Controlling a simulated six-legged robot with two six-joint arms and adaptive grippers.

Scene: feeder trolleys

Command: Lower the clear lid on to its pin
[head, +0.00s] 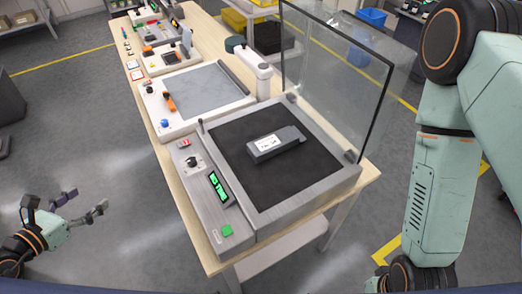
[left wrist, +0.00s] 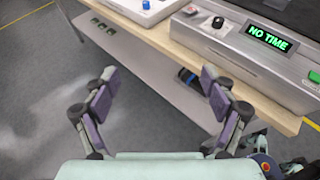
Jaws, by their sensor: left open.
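The clear lid (head: 330,75) stands raised, tilted up on the far side of a grey station with a black bed (head: 290,175). Its hinges show at the bed's back corners. A small dark upright peg (head: 200,123), perhaps the pin, shows at the station's left corner. A grey block with a white label (head: 276,143) lies on the bed. My left gripper (head: 66,202) is open and empty, left of the table and well away from the lid. In the left wrist view its fingers (left wrist: 158,85) are spread, with nothing between them. My right gripper is out of view.
The station's front panel has a knob, a green display (head: 218,188) reading "NO TIME" and a green button (head: 227,230). Other devices line the wooden table (head: 150,130). Floor left of the table is clear.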

